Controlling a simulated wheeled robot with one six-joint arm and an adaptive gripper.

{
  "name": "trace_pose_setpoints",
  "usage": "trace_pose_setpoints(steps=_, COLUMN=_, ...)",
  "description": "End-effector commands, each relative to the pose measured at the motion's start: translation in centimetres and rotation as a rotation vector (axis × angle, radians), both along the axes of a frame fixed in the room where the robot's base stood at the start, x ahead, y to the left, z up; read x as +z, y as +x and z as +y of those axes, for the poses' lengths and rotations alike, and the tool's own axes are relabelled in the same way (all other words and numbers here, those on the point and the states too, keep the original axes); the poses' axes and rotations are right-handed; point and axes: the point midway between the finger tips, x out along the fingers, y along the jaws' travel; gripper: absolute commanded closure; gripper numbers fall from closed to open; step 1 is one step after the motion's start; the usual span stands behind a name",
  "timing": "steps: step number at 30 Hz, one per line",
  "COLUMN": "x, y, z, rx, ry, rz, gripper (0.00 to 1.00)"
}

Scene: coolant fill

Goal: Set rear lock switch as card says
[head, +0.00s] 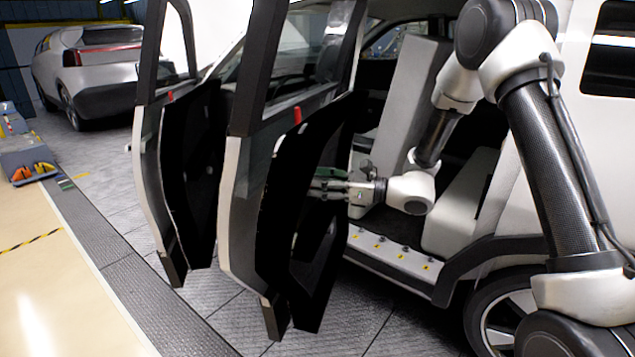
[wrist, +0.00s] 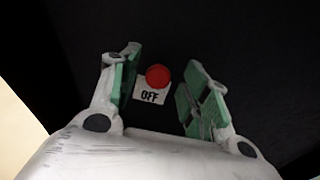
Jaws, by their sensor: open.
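My gripper (wrist: 161,92) is open and empty in the wrist view, with its green-padded fingers spread. A round red switch knob (wrist: 158,76) shows between and beyond the fingertips, on a black door panel. A white label (wrist: 152,92) reading "OFF" is just below the knob. I cannot tell whether the fingers touch the panel. In the head view, my gripper (head: 328,186) reaches left to the inner side of the nearer open car door (head: 243,200). The knob and label are hidden there. No card can be made out.
A second open door (head: 150,190) stands left of the nearer one. The car's sill (head: 395,247) and seat (head: 455,215) are under and beside my arm. Another car (head: 90,65) is parked at the back left.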

Motion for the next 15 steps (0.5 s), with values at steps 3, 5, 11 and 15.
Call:
trace_pose_setpoints(steps=3, x=0.0, y=-0.4, z=-1.8, rx=-0.003, ry=0.001, rz=0.000, gripper=0.54)
trace_pose_setpoints(steps=5, x=0.0, y=-0.7, z=-3.1, rx=-0.005, ry=0.000, rz=0.001, gripper=0.54)
trace_pose_setpoints(steps=11, x=0.0, y=-2.0, z=-7.5, rx=-0.004, ry=0.001, rz=0.001, gripper=0.54)
trace_pose_setpoints(steps=15, x=0.0, y=-2.7, z=-9.7, rx=-0.004, ry=0.001, rz=-0.001, gripper=0.54)
